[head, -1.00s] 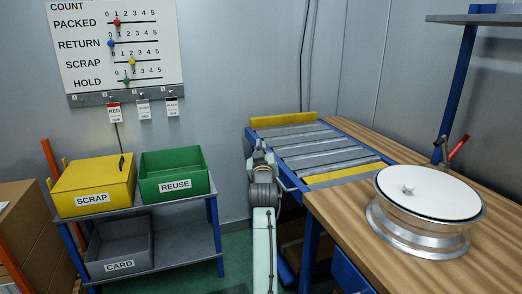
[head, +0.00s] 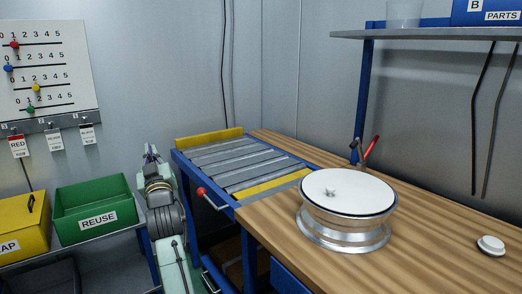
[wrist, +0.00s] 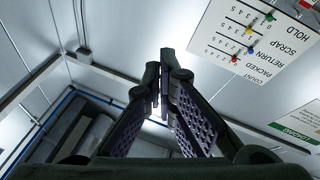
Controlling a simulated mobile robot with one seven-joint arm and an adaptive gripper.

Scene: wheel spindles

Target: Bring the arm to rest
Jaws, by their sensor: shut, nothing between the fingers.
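My gripper (wrist: 160,88) is shut and empty in the wrist view, with its fingertips together. It points up toward the wall and ceiling. In the head view my arm rises in front of the roller conveyor's left side, with the gripper (head: 150,152) small at its top, beside the green REUSE bin (head: 95,213). The gripper touches nothing that I can see.
A metal wheel spindle (head: 345,222) with a white top stands on the wooden bench (head: 425,240). A roller conveyor (head: 235,165) with a red-knobbed lever (head: 202,191) is right of my arm. A yellow bin (head: 20,228) and a count board (head: 42,70) are left.

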